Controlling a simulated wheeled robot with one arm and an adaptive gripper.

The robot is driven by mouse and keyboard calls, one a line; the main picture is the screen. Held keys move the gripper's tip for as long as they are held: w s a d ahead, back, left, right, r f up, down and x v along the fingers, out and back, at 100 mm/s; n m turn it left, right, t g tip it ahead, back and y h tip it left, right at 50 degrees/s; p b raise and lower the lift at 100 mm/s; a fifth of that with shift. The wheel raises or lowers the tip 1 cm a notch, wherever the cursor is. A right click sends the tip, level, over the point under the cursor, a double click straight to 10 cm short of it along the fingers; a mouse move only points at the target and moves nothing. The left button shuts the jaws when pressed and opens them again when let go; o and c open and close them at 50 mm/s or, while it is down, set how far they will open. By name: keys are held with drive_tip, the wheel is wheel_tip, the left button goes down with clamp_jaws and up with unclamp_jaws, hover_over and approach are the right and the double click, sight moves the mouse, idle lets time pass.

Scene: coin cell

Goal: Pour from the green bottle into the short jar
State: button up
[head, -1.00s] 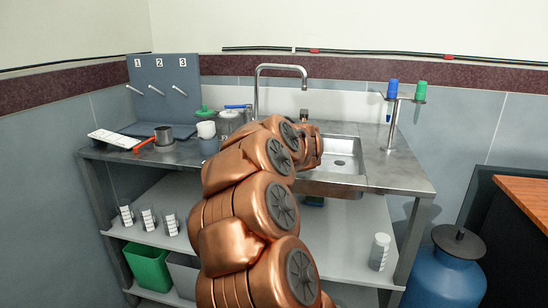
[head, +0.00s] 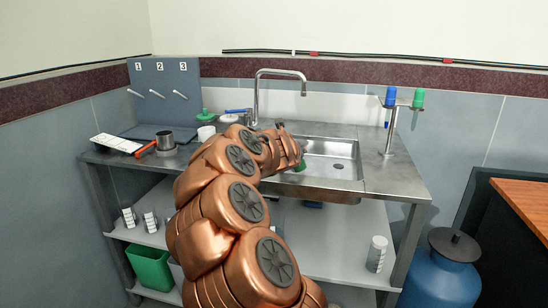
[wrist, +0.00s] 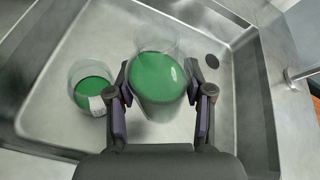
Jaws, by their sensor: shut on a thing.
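My gripper (wrist: 160,98) is shut on a clear vessel with green liquid, the green bottle (wrist: 158,82), in the middle of the wrist view. It is held over the sink, with a finger on each side. I cannot tell surely how far it is tilted. A short clear jar (wrist: 91,88) with green liquid and a white label is in the sink, left of the held bottle and apart from it in the picture. In the head view a bit of green (head: 300,165) shows at the sink by my gripper, which my arm mostly hides.
The steel sink (head: 345,150) has a tap (head: 256,95) behind it and a drain (wrist: 212,61). A stand with blue and green caps (head: 390,140) is at right. A grey pot (head: 165,139), white cup (head: 206,133) and white tray (head: 116,143) are on the left counter.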

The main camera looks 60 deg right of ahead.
drive_tip(key=shift+w+a+r+n+g+h+p, duration=0.15)
drive_tip(key=shift+w+r+n+g+p, duration=0.25)
drive_tip(key=shift+p, duration=0.55)
drive_tip(key=shift+w+a+r+n+g+h+p, duration=0.1)
drive_tip(key=shift+r+n+p, duration=0.1)
drive_tip(key=shift+r+p, duration=0.6)
drive_tip(key=shift+w+a+r+n+g+h+p, duration=0.1)
drive_tip(key=shift+w+r+n+g+h+p, duration=0.15)
drive_tip(key=shift+p, duration=0.9)
drive_tip(key=shift+s+d+f+n, duration=0.1)
drive_tip(key=shift+f+n, duration=0.15)
drive_tip(key=shift+f, duration=0.05)
drive_tip(key=shift+f+n+g+p, duration=0.1)
drive_tip(key=shift+n+g+p, duration=0.2)
drive_tip(key=shift+g+p, duration=0.05)
drive_tip(key=shift+s+f+n+g, duration=0.2)
drive_tip(key=shift+f+n+g, duration=0.2)
drive_tip(key=shift+f+n, duration=0.15)
idle(0.6)
drive_tip(key=shift+s+d+r+n+g+h+p, duration=0.1)
drive_tip(key=shift+r+n+g+h+p, duration=0.35)
drive_tip(key=shift+p, duration=0.75)
idle(1.3)
drive_tip(key=shift+n, duration=0.3)
idle(0.5)
